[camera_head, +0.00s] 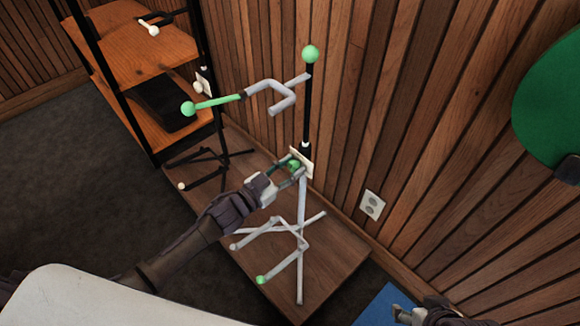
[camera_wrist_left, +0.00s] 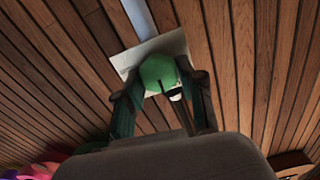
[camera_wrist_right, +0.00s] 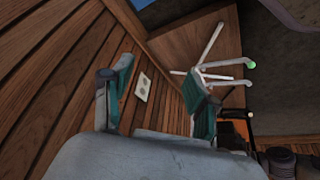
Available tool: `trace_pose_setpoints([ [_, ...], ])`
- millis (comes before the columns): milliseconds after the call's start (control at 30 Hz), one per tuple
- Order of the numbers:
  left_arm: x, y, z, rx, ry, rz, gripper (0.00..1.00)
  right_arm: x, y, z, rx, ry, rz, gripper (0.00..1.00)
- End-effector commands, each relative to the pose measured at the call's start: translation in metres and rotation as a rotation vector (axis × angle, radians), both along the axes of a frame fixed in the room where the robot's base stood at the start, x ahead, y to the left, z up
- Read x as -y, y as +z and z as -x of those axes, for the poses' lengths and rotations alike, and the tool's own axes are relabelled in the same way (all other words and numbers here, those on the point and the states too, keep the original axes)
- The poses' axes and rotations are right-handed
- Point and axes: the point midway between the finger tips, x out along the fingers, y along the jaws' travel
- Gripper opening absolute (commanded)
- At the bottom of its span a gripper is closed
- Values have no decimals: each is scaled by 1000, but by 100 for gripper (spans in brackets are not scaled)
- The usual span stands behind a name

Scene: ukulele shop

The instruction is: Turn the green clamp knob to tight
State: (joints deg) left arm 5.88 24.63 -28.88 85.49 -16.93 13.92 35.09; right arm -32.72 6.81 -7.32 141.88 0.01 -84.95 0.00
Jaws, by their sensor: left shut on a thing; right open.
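The green clamp knob (camera_head: 294,165) sits on a pale plate on the upright post of a ukulele stand (camera_head: 302,205). My left gripper (camera_head: 286,170) is shut on the knob. In the left wrist view the round green knob (camera_wrist_left: 158,72) lies between the two fingers, with a small white and black mark at its right side. The pale plate (camera_wrist_left: 150,52) is behind it. My right gripper (camera_head: 425,305) is at the bottom right of the head view, away from the stand. In the right wrist view its fingers (camera_wrist_right: 158,95) are open with nothing between them.
The stand rests on a low wooden platform (camera_head: 340,250) against a slatted wall. Its black pole rises to a green ball (camera_head: 310,54), and a hook arm (camera_head: 270,95) reaches left. A shelf rack (camera_head: 165,55) stands at left. A wall outlet (camera_head: 372,204) is to the right.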

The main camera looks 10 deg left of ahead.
Motion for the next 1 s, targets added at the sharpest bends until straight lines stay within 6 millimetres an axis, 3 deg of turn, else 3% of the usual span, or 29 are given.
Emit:
trace_pose_setpoints([
  [200,0,0,1,91,1,-141,4,7,-2,23,-108,-9,22,59],
  [1000,2,-3,2,513,-1,-776,4,7,-1,22,-103,-8,22,59],
])
